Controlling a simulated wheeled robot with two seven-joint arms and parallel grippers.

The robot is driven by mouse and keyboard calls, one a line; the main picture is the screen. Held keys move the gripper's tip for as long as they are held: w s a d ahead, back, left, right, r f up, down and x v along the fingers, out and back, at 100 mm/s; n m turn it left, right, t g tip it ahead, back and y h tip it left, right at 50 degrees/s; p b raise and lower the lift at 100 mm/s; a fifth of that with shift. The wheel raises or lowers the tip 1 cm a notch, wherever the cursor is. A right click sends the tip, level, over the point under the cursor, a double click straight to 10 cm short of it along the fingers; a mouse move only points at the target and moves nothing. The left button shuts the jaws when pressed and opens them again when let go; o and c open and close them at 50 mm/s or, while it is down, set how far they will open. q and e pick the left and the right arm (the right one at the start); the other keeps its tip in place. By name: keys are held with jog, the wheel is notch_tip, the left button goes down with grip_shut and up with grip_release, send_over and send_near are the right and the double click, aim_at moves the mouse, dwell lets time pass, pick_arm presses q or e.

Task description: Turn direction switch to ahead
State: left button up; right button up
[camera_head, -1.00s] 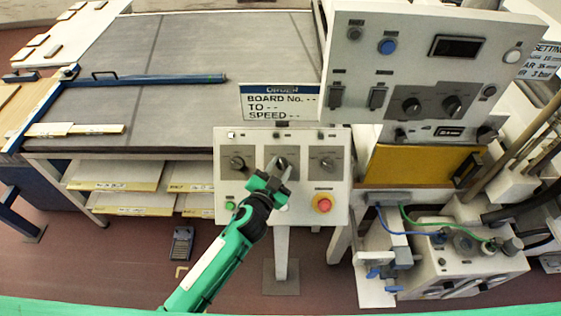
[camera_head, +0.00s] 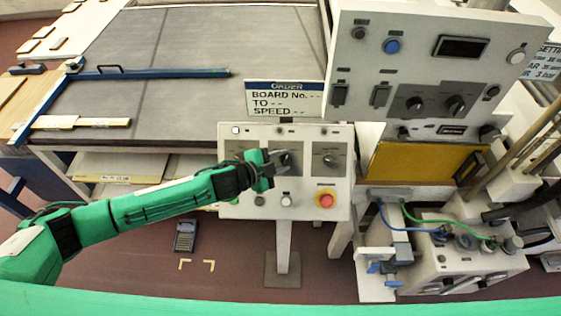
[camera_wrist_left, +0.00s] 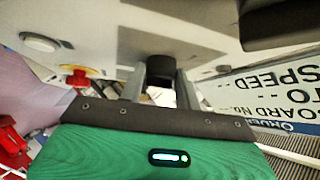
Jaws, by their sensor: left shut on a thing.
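A white control panel (camera_head: 336,205) on a post carries three dark rotary switches in a row. Their labels are too small to read, so I cannot tell by name which is the direction switch. My left gripper (camera_head: 280,158) comes in from the left and is at the middle switch (camera_head: 287,159), partly covering it. In the left wrist view the gripper (camera_wrist_left: 160,88) has its two fingers on either side of the black knob (camera_wrist_left: 160,68), shut on it. The knob's pointer cannot be read. The right switch (camera_head: 327,160) is uncovered. My right gripper is not in view.
The order sign (camera_head: 284,98) stands just above the panel. A larger console (camera_head: 420,75) rises at right. A conveyor (camera_head: 190,60) lies behind.

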pick_arm(q)
jog(key=shift+w+r+m+g, duration=0.15)
jog(key=shift+m+g, duration=0.65)
jog(key=shift+m, duration=0.2)
jog(key=shift+w+r+m+g, duration=0.1)
jog(key=shift+r+m+g, duration=0.05)
jog(key=shift+m+g, duration=0.75)
jog(key=shift+f+m+y, duration=0.1)
jog(key=shift+m+y, duration=0.2)
jog(key=shift+m, duration=0.2)
jog(key=o, duration=1)
jog(key=shift+c, duration=0.2)
jog(key=shift+s+a, duration=0.1)
jog(key=shift+a, duration=0.15)
jog(key=b+v, duration=0.3)
jog(key=v, duration=1)
jog(key=shift+r+b, duration=0.35)
